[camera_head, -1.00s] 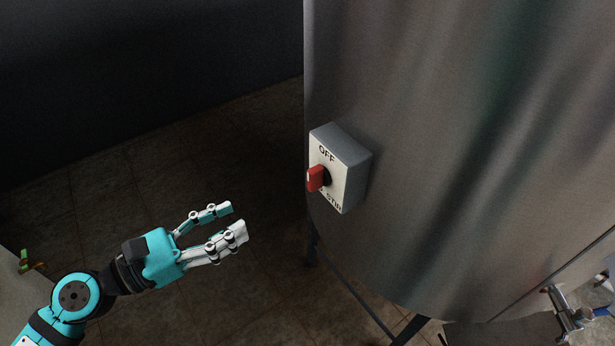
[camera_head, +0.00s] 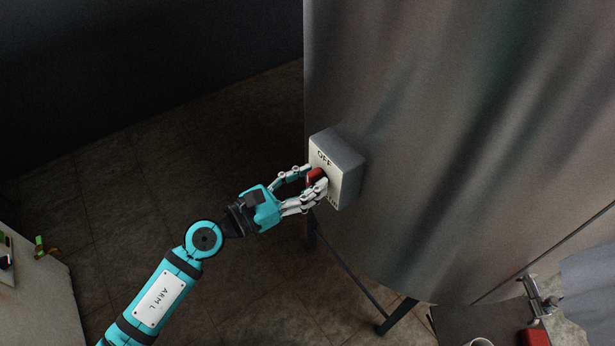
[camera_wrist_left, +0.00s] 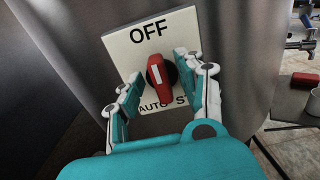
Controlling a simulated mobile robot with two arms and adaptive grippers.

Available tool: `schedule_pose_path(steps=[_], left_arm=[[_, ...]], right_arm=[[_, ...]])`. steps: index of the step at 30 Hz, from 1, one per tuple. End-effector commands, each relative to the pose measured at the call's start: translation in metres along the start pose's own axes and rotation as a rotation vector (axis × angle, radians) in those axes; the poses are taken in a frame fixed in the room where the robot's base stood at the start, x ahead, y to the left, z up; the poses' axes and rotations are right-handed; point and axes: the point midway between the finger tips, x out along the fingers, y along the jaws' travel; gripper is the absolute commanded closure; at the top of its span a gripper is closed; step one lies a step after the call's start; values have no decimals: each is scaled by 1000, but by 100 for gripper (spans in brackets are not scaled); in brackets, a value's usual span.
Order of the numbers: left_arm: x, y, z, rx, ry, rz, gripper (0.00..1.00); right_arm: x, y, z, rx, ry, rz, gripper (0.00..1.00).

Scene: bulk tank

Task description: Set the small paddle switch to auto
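The switch box (camera_head: 345,163) is grey with a pale face plate and is mounted on the steel tank (camera_head: 450,120). Its red paddle knob (camera_wrist_left: 159,77) has a white line. In the left wrist view the face plate (camera_wrist_left: 124,50) reads OFF at the top, AUTO at the lower left and a partly hidden ST label at the lower right. The knob stands nearly upright, its white line towards OFF. My left gripper (camera_head: 312,178) is open, its fingers on either side of the knob with gaps visible in the wrist view. My right gripper is out of view.
The tank wall curves away to the right of the box. A tank leg (camera_head: 395,317) stands below. A metal valve (camera_head: 538,295) and a red object (camera_head: 534,337) are at the lower right. A pale surface (camera_head: 38,290) is at the left edge. The floor between is clear.

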Motion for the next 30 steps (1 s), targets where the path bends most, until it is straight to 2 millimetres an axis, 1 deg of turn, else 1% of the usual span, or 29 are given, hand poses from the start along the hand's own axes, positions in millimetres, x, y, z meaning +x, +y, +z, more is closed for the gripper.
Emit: schedule_pose_path(steps=[5, 6, 12, 15, 24, 30], left_arm=[[0, 0, 0, 0, 0, 0, 62], [0, 0, 0, 0, 0, 0, 63], [0, 0, 0, 0, 0, 0, 89], [0, 0, 0, 0, 0, 0, 100], [0, 0, 0, -12, 0, 1, 100], [0, 1, 1, -79, 1, 0, 100]], right_arm=[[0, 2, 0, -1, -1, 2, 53], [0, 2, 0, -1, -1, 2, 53], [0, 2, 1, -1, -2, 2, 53], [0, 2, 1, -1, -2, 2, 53], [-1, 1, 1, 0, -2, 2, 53], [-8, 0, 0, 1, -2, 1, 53]])
